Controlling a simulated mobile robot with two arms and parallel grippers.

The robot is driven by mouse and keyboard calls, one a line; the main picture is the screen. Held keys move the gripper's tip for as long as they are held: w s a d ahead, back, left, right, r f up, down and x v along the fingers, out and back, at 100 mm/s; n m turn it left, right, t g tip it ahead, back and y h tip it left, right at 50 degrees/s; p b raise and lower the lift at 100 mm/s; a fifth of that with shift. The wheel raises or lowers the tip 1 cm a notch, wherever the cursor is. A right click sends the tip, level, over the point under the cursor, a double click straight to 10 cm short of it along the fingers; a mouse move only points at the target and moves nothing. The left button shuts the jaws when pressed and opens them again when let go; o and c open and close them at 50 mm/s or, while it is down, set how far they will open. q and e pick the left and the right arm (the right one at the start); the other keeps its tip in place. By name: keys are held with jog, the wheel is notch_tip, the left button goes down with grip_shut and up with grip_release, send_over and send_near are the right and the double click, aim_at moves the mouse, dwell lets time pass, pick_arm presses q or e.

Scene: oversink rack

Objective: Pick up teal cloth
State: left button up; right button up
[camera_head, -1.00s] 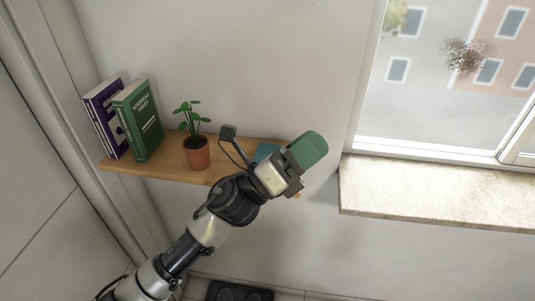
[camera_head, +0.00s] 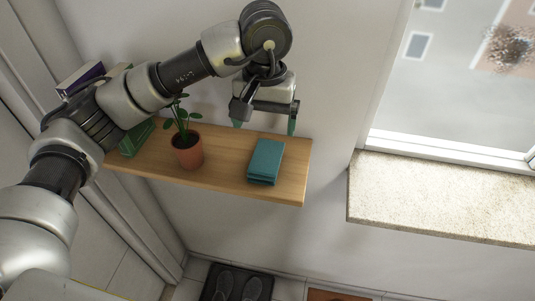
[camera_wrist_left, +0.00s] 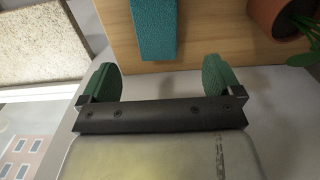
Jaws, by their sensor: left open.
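The teal cloth (camera_head: 266,160) lies folded on the right part of a wooden wall shelf (camera_head: 225,181). It also shows at the top of the left wrist view (camera_wrist_left: 157,28). My left gripper (camera_head: 264,127) is open and empty, with its green fingertips pointing down above the back of the shelf, behind the cloth. In the left wrist view its two fingers (camera_wrist_left: 160,80) are wide apart, and the cloth lies beyond them, roughly in line with the gap. My right gripper is not in view.
A potted plant (camera_head: 187,151) stands left of the cloth on the shelf. Books (camera_head: 137,138) at the shelf's left end are partly hidden by my arm. A stone window sill (camera_head: 440,195) lies to the right, past a gap. A dark mat with shoes (camera_head: 237,284) is on the floor below.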

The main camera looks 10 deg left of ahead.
pick_arm(q)
jog(key=p, duration=0.1)
send_over(266, 158)
jog(key=f, duration=0.4)
jog(key=shift+w+a+f, duration=0.15)
jog(key=shift+w, duration=0.2)
jog(key=f+p, duration=0.1)
jog(key=f, duration=0.1)
jog(key=s+f+p, duration=0.1)
jog(key=f+p, duration=0.1)
jog(key=shift+f, duration=0.4)
jog(key=shift+w+f, duration=0.15)
jog(key=shift+f, duration=0.1)
jog(key=c, duration=1)
jog(key=shift+r, duration=0.1)
